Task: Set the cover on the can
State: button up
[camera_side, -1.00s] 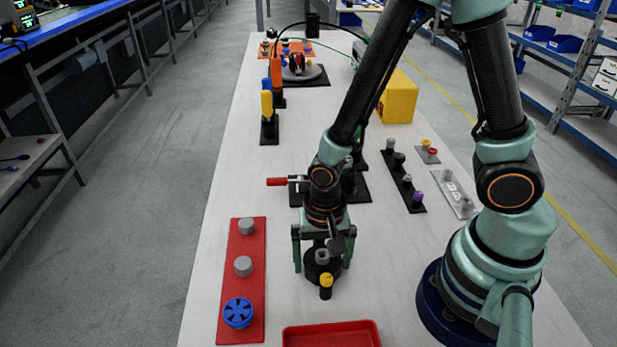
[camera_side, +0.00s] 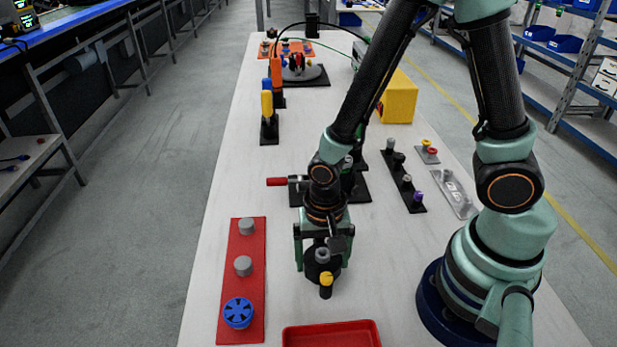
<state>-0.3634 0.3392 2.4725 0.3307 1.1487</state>
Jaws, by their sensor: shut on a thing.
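My gripper (camera_side: 322,262) points down over the near middle of the table. Its two green fingers are closed on a round black piece (camera_side: 313,274) with a grey knob (camera_side: 322,255) on top. This piece looks like the cover or the can, but I cannot tell which, nor whether a separate part lies under it. It appears to be at or close to the table top. A small black post with a yellow top (camera_side: 326,279) stands right in front of it. The gripper hides part of the piece's far side.
A red plate (camera_side: 251,290) at left carries two grey knobs (camera_side: 243,265) and a blue wheel (camera_side: 238,313). A red tray (camera_side: 331,336) lies at the front edge. A red-handled clamp (camera_side: 278,182) is behind my gripper. A yellow box (camera_side: 398,98) stands farther back.

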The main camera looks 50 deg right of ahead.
jog(key=shift+r, duration=2.8)
jog(key=w+d+r+m, duration=0.2)
jog(key=w+d+m, duration=0.2)
jog(key=d+m, duration=0.2)
jog(key=w+d+r+m, duration=0.3)
jog(key=d+m, duration=0.3)
jog(key=d, duration=0.2)
jog(key=w+d+r+m, duration=0.2)
jog(key=w+d+m, duration=0.2)
jog(key=d, duration=0.4)
jog(key=shift+w+r+m, duration=0.35)
jog(key=shift+m, duration=0.55)
jog(key=shift+d, duration=0.15)
jog(key=shift+f, duration=3.3)
jog(key=shift+f, duration=0.1)
